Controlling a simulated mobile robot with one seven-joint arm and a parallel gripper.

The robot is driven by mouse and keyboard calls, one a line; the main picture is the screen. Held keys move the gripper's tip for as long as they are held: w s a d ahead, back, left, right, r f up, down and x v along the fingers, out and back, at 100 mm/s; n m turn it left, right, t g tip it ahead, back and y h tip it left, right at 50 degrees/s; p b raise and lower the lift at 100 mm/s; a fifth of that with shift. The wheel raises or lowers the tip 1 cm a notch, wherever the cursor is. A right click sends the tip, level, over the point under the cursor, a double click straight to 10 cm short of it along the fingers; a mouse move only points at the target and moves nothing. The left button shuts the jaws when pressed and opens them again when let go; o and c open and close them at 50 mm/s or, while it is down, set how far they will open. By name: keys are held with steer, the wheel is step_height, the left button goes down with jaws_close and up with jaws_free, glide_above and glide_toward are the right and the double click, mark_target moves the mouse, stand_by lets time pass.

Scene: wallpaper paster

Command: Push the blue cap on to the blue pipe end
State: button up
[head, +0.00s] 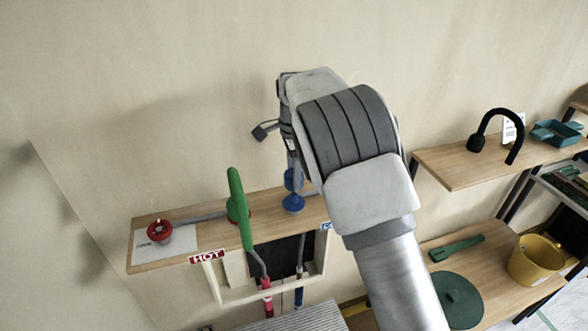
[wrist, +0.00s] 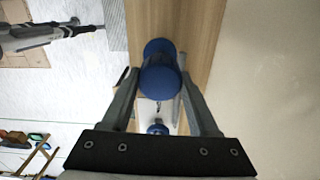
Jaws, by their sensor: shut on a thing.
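My gripper (wrist: 160,80) is shut on the blue cap (wrist: 161,80), with one finger on each side of it. In the head view the blue cap (head: 292,179) shows at the left edge of my wrist, just above a second blue round part (head: 293,203) on the shelf, which looks like the blue pipe end. In the wrist view this part (wrist: 158,47) shows just beyond the cap and is partly hidden by it. The two look nearly in line. I cannot tell whether they touch.
The wooden shelf (head: 180,254) carries a red valve (head: 159,230) on a white sheet. A green upright handle (head: 239,208) stands left of the cap. In the wrist view another blue part (wrist: 158,128) lies nearer the camera. A shelf (head: 460,170) with a black tap is at right.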

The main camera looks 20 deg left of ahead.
mark_target(294, 194)
steer(key=shift+f+b, duration=0.3)
steer(key=shift+f, duration=0.6)
steer(key=shift+p, duration=0.6)
stand_by(0.9)
steer(key=shift+f+b, duration=1.1)
steer(key=shift+f, duration=1.05)
steer(key=o, duration=1.4)
steer(key=shift+r, duration=0.15)
step_height(294, 194, up, 17)
